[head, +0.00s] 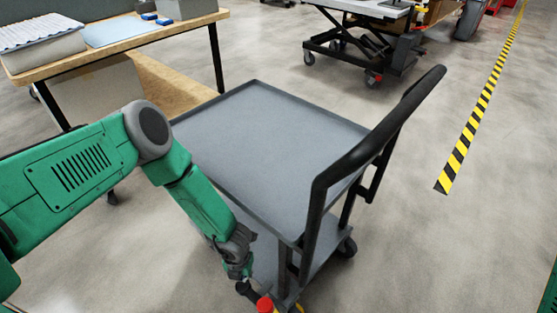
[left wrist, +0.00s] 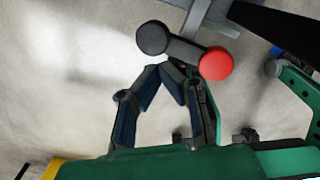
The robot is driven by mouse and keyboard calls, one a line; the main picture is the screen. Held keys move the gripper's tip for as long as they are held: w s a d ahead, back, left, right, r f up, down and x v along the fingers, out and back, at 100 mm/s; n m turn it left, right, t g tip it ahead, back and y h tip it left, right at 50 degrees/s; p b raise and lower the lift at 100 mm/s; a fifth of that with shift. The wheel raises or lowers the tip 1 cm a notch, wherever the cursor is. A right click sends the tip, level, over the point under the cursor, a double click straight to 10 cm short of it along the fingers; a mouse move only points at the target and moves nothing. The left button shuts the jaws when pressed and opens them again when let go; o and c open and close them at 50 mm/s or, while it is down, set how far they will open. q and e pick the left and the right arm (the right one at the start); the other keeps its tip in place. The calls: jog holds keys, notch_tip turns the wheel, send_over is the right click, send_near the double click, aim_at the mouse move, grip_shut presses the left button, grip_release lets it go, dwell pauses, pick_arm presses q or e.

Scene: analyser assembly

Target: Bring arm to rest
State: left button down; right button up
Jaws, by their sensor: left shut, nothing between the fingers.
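My left arm, green and grey, comes in from the left in the head view and bends down. My left gripper (head: 243,284) is low beside the near side of the grey cart (head: 265,150), and the cart's top is empty. In the left wrist view the left gripper (left wrist: 172,68) has its fingers together at the tips, with nothing between them. A dark bar with a red round end (left wrist: 216,64) shows just beyond the fingertips. I cannot tell whether they touch. A red cap (head: 265,304) also shows below the gripper in the head view. My right gripper is not in view.
The cart's black handle (head: 350,155) rises on its right side. A wooden table (head: 120,45) with a pale tray (head: 38,33) stands at the back left. A wheeled lift table (head: 365,40) stands behind. The floor right of the cart is clear up to yellow-black tape (head: 480,105).

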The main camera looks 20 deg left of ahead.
pick_arm(q)
jog(key=s+a+r+n+p, duration=0.1)
jog(key=s+r+n+p, duration=0.2)
jog(key=r+n, duration=0.6)
jog(key=s+a+r+n+p, duration=0.2)
jog(key=s+r+n, duration=0.6)
jog(key=n, duration=0.5)
jog(key=s+a+r+n+p, duration=0.1)
jog(key=s+r+n+p, duration=0.3)
jog(key=r+n, duration=0.6)
jog(key=shift+s+a+r+n+t, duration=0.15)
jog(key=shift+s+a+n+t, duration=0.2)
jog(key=shift+s+n, duration=0.6)
